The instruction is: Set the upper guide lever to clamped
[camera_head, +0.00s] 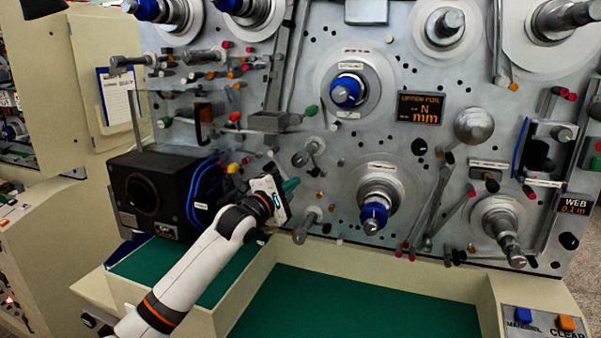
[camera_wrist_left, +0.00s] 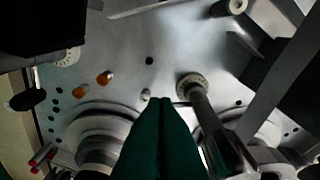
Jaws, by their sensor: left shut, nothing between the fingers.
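My left gripper (camera_head: 290,186) has green fingers and is in front of the machine's metal panel. In the left wrist view its two fingertips (camera_wrist_left: 160,104) are together with nothing between them. A metal arm with a round end (camera_head: 313,148) is on the panel just above and right of the gripper. A green-tipped handle (camera_head: 310,111) is higher up. A metal post (camera_head: 306,226) sticks out below the gripper. In the left wrist view a dark metal rod (camera_wrist_left: 212,122) stands close right of the fingers, apart from them as far as I can tell. No label shows which part is the upper guide lever.
A dark box with a round opening (camera_head: 150,196) stands left of my forearm. Blue-capped spindles (camera_head: 345,92) and (camera_head: 374,216) project from the panel at the right. A green-floored tray (camera_head: 350,310) below is empty. Orange knobs (camera_wrist_left: 104,78) show in the left wrist view.

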